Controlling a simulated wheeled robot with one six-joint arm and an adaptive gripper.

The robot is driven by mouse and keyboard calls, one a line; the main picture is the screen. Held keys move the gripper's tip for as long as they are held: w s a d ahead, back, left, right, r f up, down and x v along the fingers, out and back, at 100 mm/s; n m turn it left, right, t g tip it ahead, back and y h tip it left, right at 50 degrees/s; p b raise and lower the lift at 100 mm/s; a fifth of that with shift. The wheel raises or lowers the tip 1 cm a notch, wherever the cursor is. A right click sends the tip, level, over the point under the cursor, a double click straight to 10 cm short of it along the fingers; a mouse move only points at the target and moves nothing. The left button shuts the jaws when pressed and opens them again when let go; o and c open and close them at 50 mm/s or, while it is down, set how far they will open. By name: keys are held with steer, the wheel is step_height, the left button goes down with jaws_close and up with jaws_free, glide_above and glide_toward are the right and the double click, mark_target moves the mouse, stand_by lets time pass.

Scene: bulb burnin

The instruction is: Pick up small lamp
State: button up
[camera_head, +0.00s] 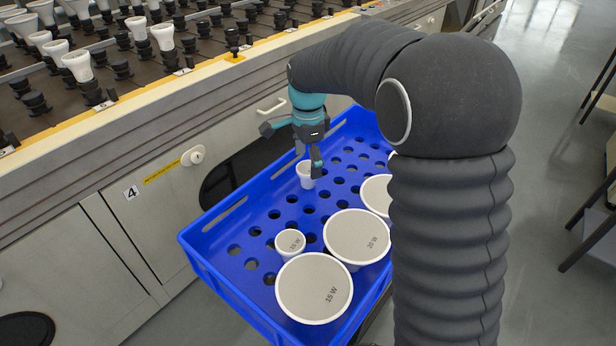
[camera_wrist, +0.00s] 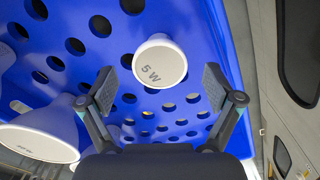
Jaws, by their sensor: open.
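A small white lamp (camera_head: 305,176) stands in the blue crate (camera_head: 215,262), near its back left side, under my gripper (camera_head: 308,158). In the wrist view the small lamp (camera_wrist: 159,62) has a round face marked "5 W" and lies between and slightly beyond the two fingertips. My gripper (camera_wrist: 159,90) is open, with one finger on each side of the lamp and a gap visible on both sides. The fingers partly cover the lamp in the head view.
A bench rack (camera_head: 130,75) with black sockets and several bulbs runs along the left.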

mark_target(308, 167)
steer(key=shift+f, duration=1.6)
steer(key=c, duration=1.3)
steer(key=shift+o, duration=0.2)
steer(key=shift+r, duration=0.1)
